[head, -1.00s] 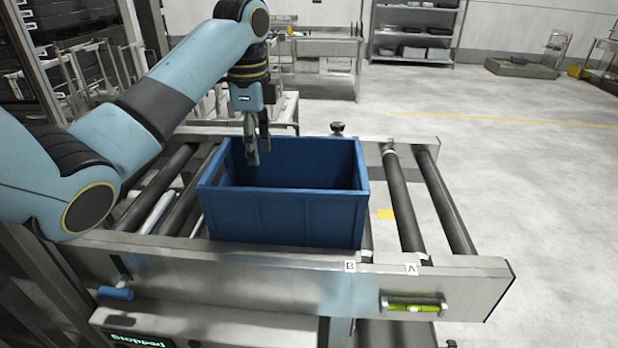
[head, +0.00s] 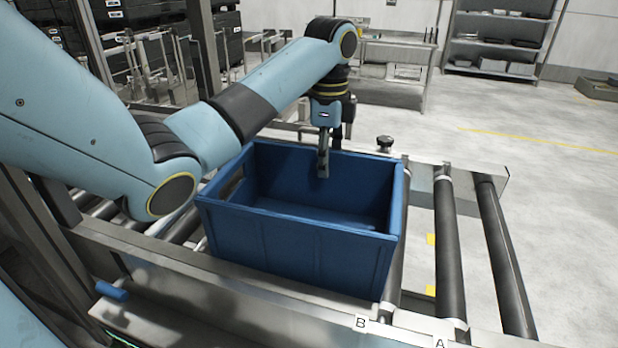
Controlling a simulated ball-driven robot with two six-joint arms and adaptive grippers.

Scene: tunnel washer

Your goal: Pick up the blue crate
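The blue crate (head: 300,252) is an open-topped box sitting upright on the roller conveyor. It looks empty as far as I see inside. My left gripper (head: 329,158) points down at about the middle of the crate's far wall. One finger is inside the crate in front of that wall. The other is mostly hidden and seems to be behind the rim. I cannot tell whether the fingers touch or clamp the wall. My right gripper is not in view.
Dark conveyor rollers (head: 447,250) lie bare right of the crate. A metal side rail (head: 250,290) runs along its near side. A black knob (head: 384,143) stands behind its far right corner. Shelving (head: 500,42) is at the back. The floor at right is clear.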

